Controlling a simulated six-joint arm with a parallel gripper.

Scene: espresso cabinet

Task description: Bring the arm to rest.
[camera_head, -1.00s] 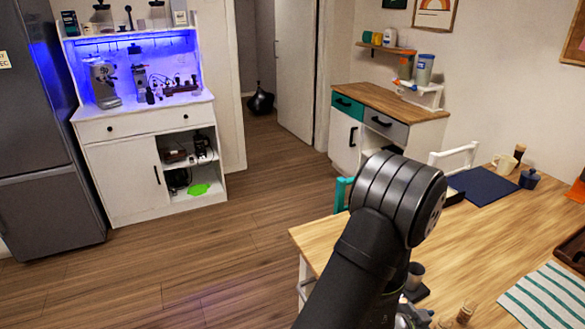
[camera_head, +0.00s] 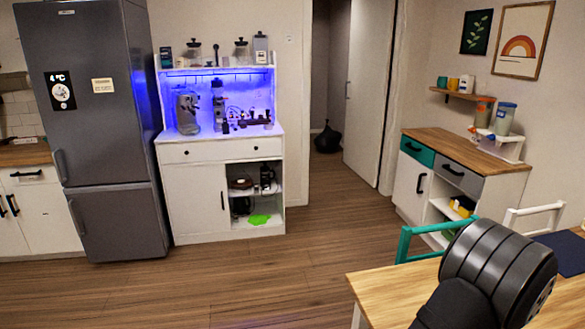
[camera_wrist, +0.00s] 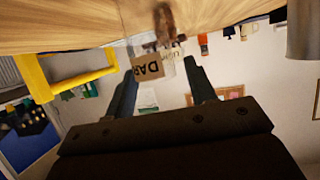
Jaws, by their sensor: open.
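My gripper (camera_wrist: 160,70) shows in the wrist view with its two dark fingers spread apart. No object is visibly gripped. A tan label with dark letters (camera_wrist: 148,68) appears between the fingertips in the picture; how far away it is I cannot tell. The wrist view looks upside down, with a wooden surface along its top. In the head view my dark arm rises at the lower right in front of the wooden table (camera_head: 375,289). My gripper is not visible there.
In the wrist view a yellow frame (camera_wrist: 62,75) is at left and a grey cylinder (camera_wrist: 303,30) at upper right. In the head view a teal chair (camera_head: 405,245) stands by the table. The white espresso cabinet (camera_head: 190,205) and grey fridge (camera_head: 105,140) stand behind open floor.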

